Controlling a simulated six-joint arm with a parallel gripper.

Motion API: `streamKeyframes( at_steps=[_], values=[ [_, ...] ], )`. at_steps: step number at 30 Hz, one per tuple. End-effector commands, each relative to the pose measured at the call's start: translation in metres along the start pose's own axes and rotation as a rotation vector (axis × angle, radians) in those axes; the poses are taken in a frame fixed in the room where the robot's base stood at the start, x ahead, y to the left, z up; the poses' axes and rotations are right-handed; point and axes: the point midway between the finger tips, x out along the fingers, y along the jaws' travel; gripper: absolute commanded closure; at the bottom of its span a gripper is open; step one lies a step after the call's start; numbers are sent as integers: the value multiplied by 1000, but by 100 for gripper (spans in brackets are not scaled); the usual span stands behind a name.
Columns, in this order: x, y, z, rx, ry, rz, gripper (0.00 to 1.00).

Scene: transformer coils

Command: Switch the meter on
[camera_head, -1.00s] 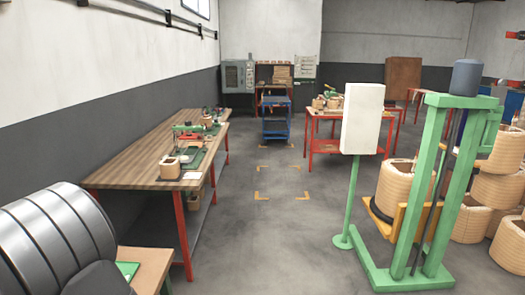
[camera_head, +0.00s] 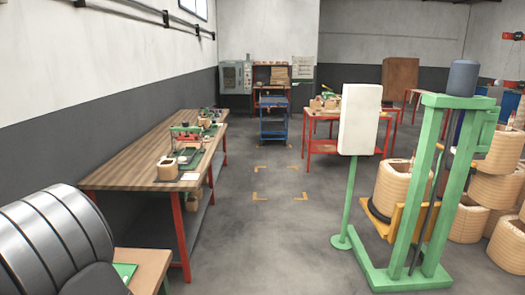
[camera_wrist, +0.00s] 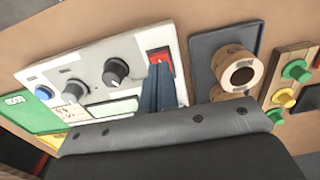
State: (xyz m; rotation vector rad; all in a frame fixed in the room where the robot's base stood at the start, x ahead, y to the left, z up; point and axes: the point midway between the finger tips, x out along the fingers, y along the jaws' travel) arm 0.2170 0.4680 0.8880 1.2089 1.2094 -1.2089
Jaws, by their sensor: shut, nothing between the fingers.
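The meter (camera_wrist: 95,75) is a white panel in the wrist view, with two dark knobs, a blue button and a pale display strip. Its red switch (camera_wrist: 160,58) sits at the panel's upper right. My gripper (camera_wrist: 157,72) is shut and empty, with its bluish fingertips right at the red switch and covering its lower part. I cannot tell whether the tips touch it or which way the switch is tipped. My gripper and the meter's face cannot be made out in the head view.
In the wrist view, a dark tray (camera_wrist: 203,45) with a tan coil (camera_wrist: 238,72) lies right of the meter. Beyond it is a wooden board (camera_wrist: 290,65) with green, yellow and red knobs. A green card (camera_wrist: 25,112) lies left. The head view shows a long workbench (camera_head: 140,170) and open floor.

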Motion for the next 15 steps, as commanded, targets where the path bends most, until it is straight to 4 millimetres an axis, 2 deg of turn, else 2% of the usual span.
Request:
streamKeyframes(
  at_steps=[15],
  values=[
    [3,0,0,0,0,0,100]
  ],
)
